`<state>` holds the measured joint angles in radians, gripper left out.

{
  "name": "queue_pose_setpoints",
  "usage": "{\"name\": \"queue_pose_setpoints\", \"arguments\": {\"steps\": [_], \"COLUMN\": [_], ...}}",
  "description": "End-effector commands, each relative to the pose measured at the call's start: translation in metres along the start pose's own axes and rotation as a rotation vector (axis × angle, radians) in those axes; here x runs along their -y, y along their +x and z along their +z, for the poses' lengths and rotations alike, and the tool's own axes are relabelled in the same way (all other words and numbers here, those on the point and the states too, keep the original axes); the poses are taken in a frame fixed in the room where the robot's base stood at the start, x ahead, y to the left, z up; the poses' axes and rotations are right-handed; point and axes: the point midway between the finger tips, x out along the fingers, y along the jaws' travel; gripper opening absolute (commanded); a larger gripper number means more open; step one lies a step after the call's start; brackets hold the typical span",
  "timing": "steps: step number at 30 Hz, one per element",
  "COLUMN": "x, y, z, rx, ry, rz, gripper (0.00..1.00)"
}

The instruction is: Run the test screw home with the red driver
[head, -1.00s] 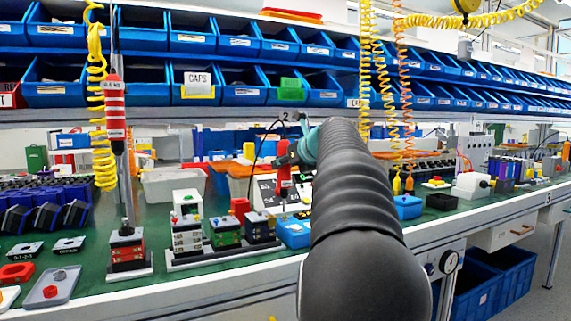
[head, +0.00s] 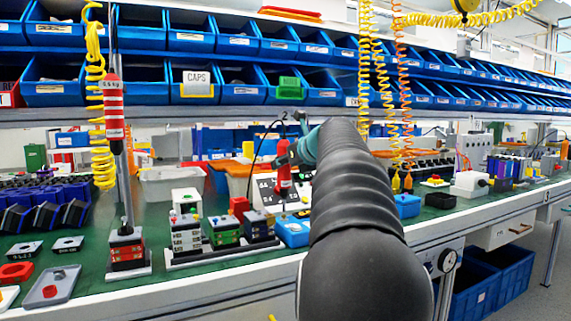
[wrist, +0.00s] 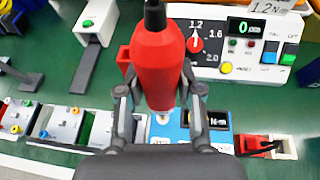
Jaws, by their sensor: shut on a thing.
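In the wrist view the red driver (wrist: 158,62) is between the fingers of my gripper (wrist: 157,92), which is shut on it. Its black cable end points up and its silver tip points down. In the head view the red driver (head: 284,182) hangs upright from my gripper (head: 284,158), above the bench. The blue test block (wrist: 178,130) with an N-m display lies below the tip; it also shows in the head view (head: 293,233). The test screw cannot be made out clearly near the tip. I cannot tell whether the tip touches anything.
A white controller (wrist: 235,45) has a red dial with its pointer up near 1.2, and yellow, blue and green buttons. Small blocks (head: 225,232) stand left of the test block.

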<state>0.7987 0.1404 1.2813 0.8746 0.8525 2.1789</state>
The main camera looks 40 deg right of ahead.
Motion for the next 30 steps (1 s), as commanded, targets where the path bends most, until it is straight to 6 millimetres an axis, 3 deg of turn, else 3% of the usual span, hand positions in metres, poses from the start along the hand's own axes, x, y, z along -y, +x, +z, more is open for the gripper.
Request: {"name": "queue_pose_setpoints", "arguments": {"steps": [30], "x": [0.000], "y": [0.004], "z": [-0.011], "rx": [0.001], "ry": [0.000], "rz": [0.000], "gripper": [0.00]}}
